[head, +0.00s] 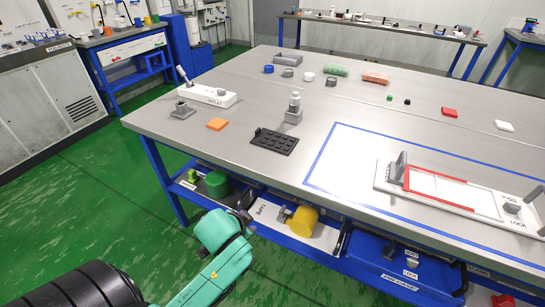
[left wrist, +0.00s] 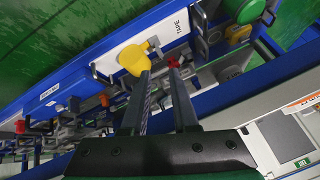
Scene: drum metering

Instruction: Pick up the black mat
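The black mat (head: 275,141) is a dark, studded rectangle lying flat on the grey workbench (head: 330,105), close to its front edge. My left gripper (head: 246,214) is below and in front of the bench top, apart from the mat, and looks small and partly hidden behind its teal wrist. In the left wrist view my left gripper (left wrist: 158,68) shows two dark fingers with a gap between them and nothing held. The mat is not seen in that view. My right gripper is in neither view.
A grey post-like fitting (head: 294,110) stands just behind the mat, and an orange pad (head: 217,124) lies to its left. A blue-edged shelf under the bench holds a yellow object (head: 302,221) and a green cylinder (head: 216,183). A white fixture (head: 455,190) is at right.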

